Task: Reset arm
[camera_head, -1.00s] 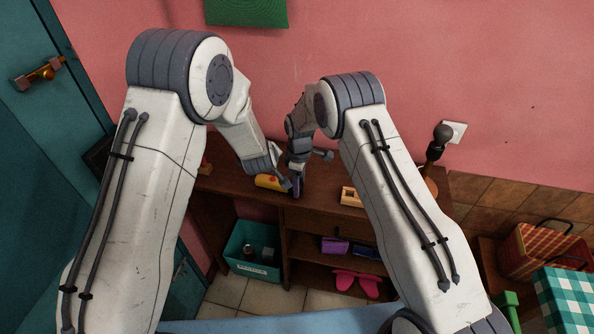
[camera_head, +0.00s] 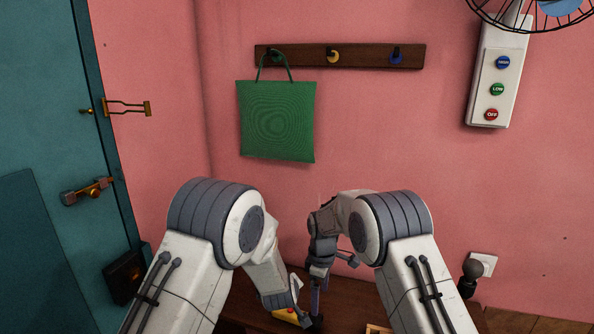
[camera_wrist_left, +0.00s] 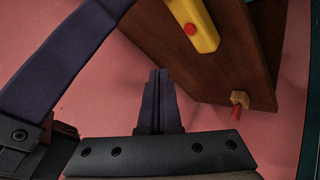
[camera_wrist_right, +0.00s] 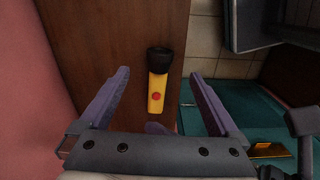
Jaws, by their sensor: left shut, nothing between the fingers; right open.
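Both of my arms reach forward over the brown wooden shelf top (camera_head: 350,300). My left gripper (camera_wrist_left: 158,85) is shut and empty; in the left wrist view its purple fingers meet near the shelf's edge. My right gripper (camera_head: 316,298) points down in the head view. In the right wrist view (camera_wrist_right: 160,75) its purple fingers stand wide apart, with nothing held. A yellow flashlight with a red button (camera_wrist_right: 157,95) lies on the shelf top, seen between those fingers. It also shows in the left wrist view (camera_wrist_left: 199,30), and partly beside my left wrist in the head view (camera_head: 286,314).
A green bag (camera_head: 278,122) hangs from a hook rack (camera_head: 300,56) on the pink wall. A control panel with several buttons (camera_head: 496,75) is at upper right, by a fan (camera_head: 530,14). A teal door (camera_head: 45,110) stands at left.

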